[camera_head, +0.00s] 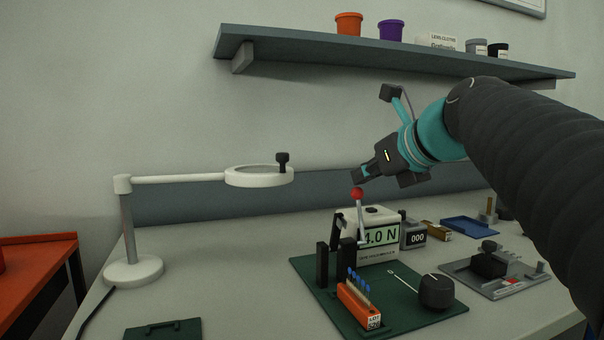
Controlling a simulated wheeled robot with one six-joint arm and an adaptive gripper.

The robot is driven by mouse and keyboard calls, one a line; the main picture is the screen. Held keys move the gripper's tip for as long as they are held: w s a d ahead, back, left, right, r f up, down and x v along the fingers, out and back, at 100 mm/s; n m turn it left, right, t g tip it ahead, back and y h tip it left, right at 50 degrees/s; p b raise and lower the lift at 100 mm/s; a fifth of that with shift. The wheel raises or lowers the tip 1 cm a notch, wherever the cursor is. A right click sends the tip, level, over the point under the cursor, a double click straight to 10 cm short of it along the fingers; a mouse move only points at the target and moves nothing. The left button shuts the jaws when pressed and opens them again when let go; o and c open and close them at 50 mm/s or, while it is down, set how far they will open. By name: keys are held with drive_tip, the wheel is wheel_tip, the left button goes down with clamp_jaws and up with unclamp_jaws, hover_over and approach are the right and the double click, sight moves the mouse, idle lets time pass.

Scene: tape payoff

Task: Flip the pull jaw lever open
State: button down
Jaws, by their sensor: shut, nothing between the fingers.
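The lever with a red ball knob (357,193) stands nearly upright on a pale stem in front of the white force gauge (376,254). I take it as the pull jaw lever. The gauge has a lit display reading in N, its first digit partly covered by the stem. Black jaw-like posts (322,265) stand to the left of the gauge on a green base plate (305,268). My gripper (358,177) is shut and empty, its tips just above the red knob in the picture. I cannot tell whether they touch it.
An orange block (359,305) with blue-tipped pins and a black dial knob (436,291) sit on the plate. A magnifier lamp (258,177) stands left. A grey fixture (495,273) and blue tray (469,227) lie right. A shelf (400,58) hangs above.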

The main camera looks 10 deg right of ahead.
drive_tip(key=shift+r, duration=0.1)
idle(0.3)
drive_tip(key=s+d+r, duration=0.1)
drive_tip(key=r, duration=0.5)
drive_tip(key=s+d+r, duration=0.1)
drive_tip(key=s+r, duration=0.1)
drive_tip(key=r, duration=0.4)
drive_tip(key=shift+d+r, duration=0.2)
drive_tip(key=shift+d, duration=0.05)
